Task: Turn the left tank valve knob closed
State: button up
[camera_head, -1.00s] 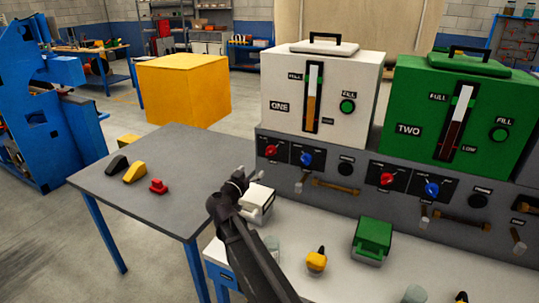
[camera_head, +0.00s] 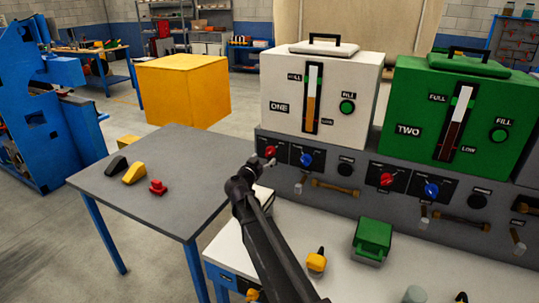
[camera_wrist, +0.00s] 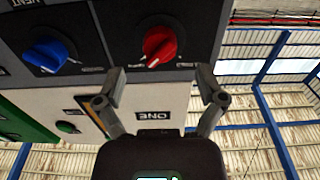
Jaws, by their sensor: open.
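The left tank (camera_head: 285,90) is white and labelled ONE. On the grey panel below it are a red knob (camera_head: 270,151) and a blue knob (camera_head: 306,159). My gripper (camera_head: 264,166) is in front of the panel, just below the red knob in the head view. In the wrist view, which is turned over, my gripper (camera_wrist: 160,74) is open and empty. Its fingers stand apart on either side of the red knob's line, with the red knob (camera_wrist: 160,45) beyond them. No contact shows. The blue knob (camera_wrist: 46,54) is off to the left there.
The green tank TWO (camera_head: 420,95) has its own red knob (camera_head: 387,180) and blue knob (camera_head: 432,190). Handles and levers stick out below the knobs. A green-topped block (camera_head: 373,238) and yellow pieces stand on the white bench. A grey table (camera_head: 190,160) is at left.

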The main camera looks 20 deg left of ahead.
aim_at(268, 154)
jog(key=shift+w+d, duration=0.2)
jog(key=shift+w, duration=2.05)
jog(key=c, duration=1.2)
